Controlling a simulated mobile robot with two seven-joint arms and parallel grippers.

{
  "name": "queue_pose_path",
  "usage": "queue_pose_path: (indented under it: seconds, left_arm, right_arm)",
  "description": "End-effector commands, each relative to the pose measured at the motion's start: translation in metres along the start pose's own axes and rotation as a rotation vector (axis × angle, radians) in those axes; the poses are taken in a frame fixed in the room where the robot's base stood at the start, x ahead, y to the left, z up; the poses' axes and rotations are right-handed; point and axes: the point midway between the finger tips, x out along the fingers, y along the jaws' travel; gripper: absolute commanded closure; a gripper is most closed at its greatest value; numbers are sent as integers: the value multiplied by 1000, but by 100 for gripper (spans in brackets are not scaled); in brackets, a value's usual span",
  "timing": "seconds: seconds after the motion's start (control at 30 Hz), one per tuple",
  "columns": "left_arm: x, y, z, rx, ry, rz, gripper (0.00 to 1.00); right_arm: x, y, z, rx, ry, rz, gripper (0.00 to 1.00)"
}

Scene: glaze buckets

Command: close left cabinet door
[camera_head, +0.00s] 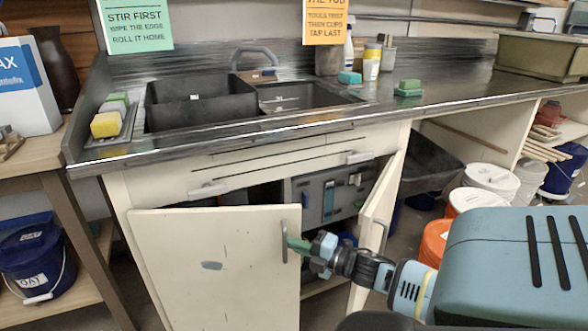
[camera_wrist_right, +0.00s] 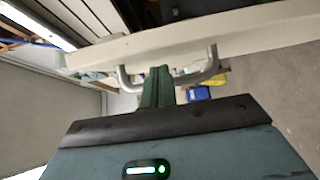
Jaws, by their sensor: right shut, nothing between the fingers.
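The left cabinet door (camera_head: 215,268) is a cream panel with a dark scuff, standing partly open under the sink in the head view. Its metal handle (camera_head: 284,241) is near its right edge; the handle also shows in the wrist view (camera_wrist_right: 212,64). My right gripper (camera_head: 298,245) has its green fingers at this handle, coming from the right. In the wrist view the closed fingers (camera_wrist_right: 157,84) overlap the handle bar, with nothing between them. Whether they touch the bar or the door, I cannot tell. My left gripper is not in view.
The right cabinet door (camera_head: 376,240) stands open, close beside my right wrist. The dark cabinet inside holds a grey case (camera_head: 325,195). White and orange buckets (camera_head: 470,200) stand right of the cabinet. A wooden shelf with a blue bucket (camera_head: 35,258) is at the left.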

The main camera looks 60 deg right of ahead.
Motion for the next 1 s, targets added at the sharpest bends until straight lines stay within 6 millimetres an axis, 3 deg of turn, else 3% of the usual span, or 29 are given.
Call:
queue_pose_path:
  seconds: [0.43, 0.67, 1.0]
  left_arm:
    - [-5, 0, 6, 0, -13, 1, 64]
    - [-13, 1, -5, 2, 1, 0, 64]
    - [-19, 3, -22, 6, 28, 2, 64]
  right_arm:
    - [0, 4, 0, -1, 1, 1, 100]
    - [0, 38, 0, -4, 3, 3, 100]
    - [-44, 43, -58, 4, 1, 1, 100]
